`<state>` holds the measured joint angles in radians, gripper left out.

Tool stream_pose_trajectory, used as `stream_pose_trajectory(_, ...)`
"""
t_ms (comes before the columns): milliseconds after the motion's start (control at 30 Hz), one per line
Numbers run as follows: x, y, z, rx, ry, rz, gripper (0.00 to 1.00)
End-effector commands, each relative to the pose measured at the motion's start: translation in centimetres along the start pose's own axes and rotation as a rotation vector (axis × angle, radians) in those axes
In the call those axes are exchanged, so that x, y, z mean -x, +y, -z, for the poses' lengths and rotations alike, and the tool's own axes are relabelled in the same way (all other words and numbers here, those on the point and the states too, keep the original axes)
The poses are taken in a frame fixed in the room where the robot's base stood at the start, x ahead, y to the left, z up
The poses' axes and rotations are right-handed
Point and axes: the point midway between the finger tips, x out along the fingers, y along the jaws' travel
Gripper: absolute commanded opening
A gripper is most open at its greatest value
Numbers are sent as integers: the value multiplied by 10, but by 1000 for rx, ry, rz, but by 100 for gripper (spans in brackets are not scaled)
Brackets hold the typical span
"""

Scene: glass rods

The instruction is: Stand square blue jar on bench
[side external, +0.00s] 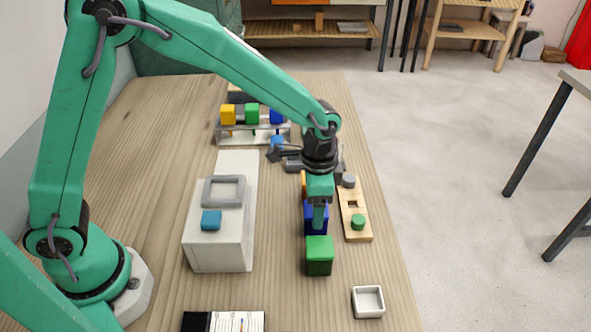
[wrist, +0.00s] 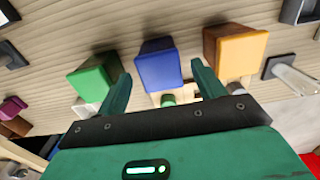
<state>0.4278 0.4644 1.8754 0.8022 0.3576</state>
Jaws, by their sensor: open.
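A square blue jar (side external: 309,225) sits on the wooden bench in a row, between a green block-shaped jar (side external: 319,256) and an orange one (side external: 304,184). In the wrist view the blue jar (wrist: 158,66) shows ahead of and between my two fingers, with the green jar (wrist: 95,77) to the left and the orange jar (wrist: 236,50) to the right. My gripper (side external: 319,217) is open, pointing down over the blue jar and partly hiding it. The fingers (wrist: 162,84) hold nothing. I cannot tell whether they touch the jar.
A wooden board (side external: 356,232) with a green peg stands close on the right. A white box (side external: 220,256) with a blue piece is on the left. A rack (side external: 254,137) of coloured blocks stands at the back. A small white tray (side external: 368,302) is at front right.

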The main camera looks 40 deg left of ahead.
Motion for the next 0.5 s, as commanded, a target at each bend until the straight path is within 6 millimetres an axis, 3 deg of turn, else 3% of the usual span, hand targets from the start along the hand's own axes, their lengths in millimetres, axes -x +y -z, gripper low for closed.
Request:
stream_pose_trajectory(300,52,0,1,0,3,1,69)
stream_pose_trajectory(500,71,0,0,0,1,0,69)
